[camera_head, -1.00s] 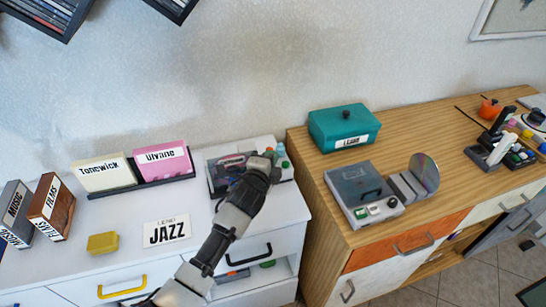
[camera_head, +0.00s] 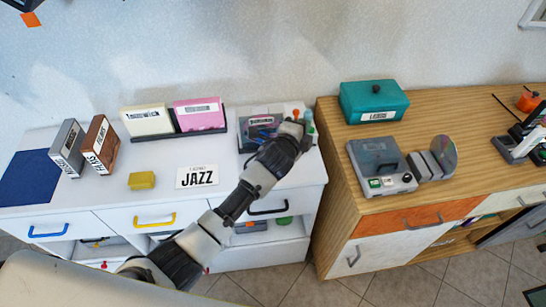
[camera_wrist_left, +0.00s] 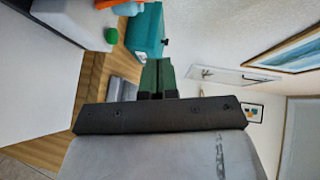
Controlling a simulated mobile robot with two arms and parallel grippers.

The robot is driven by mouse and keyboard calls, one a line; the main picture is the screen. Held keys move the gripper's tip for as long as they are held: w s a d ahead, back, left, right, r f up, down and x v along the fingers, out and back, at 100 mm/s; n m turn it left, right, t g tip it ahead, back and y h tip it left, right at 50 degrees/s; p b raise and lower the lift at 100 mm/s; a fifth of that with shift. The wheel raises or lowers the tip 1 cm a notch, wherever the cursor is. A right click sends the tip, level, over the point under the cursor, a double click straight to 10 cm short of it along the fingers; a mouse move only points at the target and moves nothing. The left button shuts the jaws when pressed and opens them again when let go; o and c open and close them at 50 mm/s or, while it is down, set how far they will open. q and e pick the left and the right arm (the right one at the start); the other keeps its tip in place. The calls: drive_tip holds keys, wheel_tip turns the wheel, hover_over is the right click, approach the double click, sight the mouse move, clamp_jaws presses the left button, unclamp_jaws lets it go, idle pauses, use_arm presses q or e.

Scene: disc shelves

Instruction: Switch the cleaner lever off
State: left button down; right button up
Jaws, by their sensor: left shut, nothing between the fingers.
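My left gripper (camera_head: 296,124) is at the right end of a grey device (camera_head: 252,145) on the white dresser, and the arm covers part of that device. In the left wrist view the gripper's green fingers (camera_wrist_left: 157,78) are together and hold nothing. A second grey device with a see-through lid (camera_head: 378,157) stands on the wooden cabinet, with a small green panel on its front. The frames do not show clearly which part is the cleaner lever, or its position. Whether my gripper touches the device cannot be told. My right gripper is not in view.
A teal box (camera_head: 374,104) sits on the wooden cabinet (camera_head: 335,135). Pink and cream card boxes, a JAZZ card (camera_head: 197,177) and a yellow block (camera_head: 142,181) are on the dresser.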

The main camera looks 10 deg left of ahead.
use_arm(q)
drive_tip(key=w+a+r+b+v, duration=0.1)
drive_tip(key=r+v, duration=0.2)
drive_tip(key=v, duration=1.5)
drive_tip(key=shift+s+a, duration=0.2)
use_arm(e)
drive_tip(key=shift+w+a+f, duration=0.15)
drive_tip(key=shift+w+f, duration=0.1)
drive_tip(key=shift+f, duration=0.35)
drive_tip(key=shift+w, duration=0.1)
